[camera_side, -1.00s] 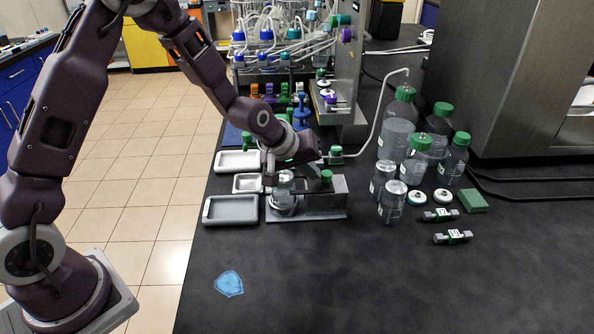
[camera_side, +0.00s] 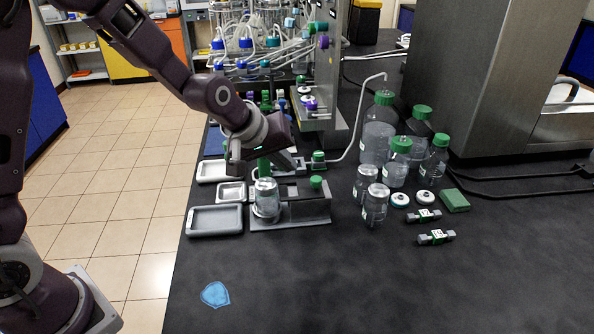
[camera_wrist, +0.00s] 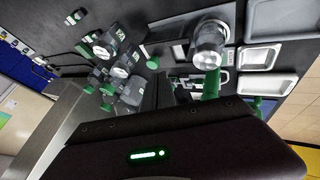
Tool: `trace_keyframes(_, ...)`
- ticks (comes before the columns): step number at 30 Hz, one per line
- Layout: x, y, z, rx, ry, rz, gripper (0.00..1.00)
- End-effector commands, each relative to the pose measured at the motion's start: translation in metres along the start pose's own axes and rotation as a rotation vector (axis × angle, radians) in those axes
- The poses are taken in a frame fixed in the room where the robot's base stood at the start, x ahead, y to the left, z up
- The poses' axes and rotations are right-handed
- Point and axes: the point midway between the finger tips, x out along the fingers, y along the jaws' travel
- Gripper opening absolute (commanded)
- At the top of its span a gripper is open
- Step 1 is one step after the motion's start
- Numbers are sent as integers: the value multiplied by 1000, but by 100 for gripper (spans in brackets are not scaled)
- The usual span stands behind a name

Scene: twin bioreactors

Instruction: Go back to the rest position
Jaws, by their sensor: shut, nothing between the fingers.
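My gripper (camera_side: 236,158) is shut and empty, above and slightly left of a small clear jar with a silvery top (camera_side: 266,198). The jar stands upright on the round seat of a grey metal stand (camera_side: 305,209), and a gap shows between gripper and jar. The jar also appears in the wrist view (camera_wrist: 209,42), near the top. The stand has a green knob (camera_side: 316,182) at its right. The fingertips are hard to make out in the wrist view, where the dark hand body fills the lower part.
Grey trays (camera_side: 215,220) lie left of the stand. Two silver-topped jars (camera_side: 374,205) and several green-capped bottles (camera_side: 378,140) stand to the right. The bioreactor rig (camera_side: 265,45) with tubing rises behind. The front bench is clear around a blue shield mark (camera_side: 215,294).

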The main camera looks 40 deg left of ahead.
Motion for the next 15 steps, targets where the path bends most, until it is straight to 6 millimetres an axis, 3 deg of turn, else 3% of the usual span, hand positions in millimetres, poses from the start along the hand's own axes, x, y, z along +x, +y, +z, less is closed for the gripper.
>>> trace_keyframes(4,-15,-1,0,-1,1,-1,0)
trace_keyframes(15,-21,-2,0,6,-1,-3,0)
